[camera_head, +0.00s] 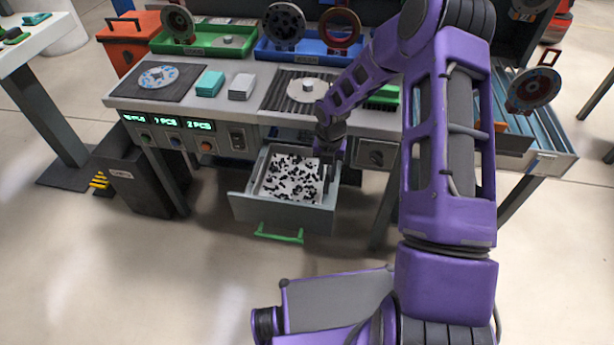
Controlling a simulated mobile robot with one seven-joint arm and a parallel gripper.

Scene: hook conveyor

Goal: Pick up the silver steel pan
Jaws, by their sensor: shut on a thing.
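The silver steel pan (259,180) sits in the open grey drawer (270,212) under the workbench. It is a shallow rectangular pan with a pale floor, and many small black pieces lie scattered in it. My gripper (325,178) points down at the pan's right side, with its fingers shut on the pan's right wall. The fingertips and part of that wall are hidden by the gripper itself. The pan looks level and within the drawer; whether it touches the drawer floor cannot be told.
The drawer has a green handle (279,236) at its front. The bench top (230,110) overhangs the drawer and carries a round disc (158,76), teal and grey blocks, and a dark grate. A dark bin (133,180) stands left. The floor in front is clear.

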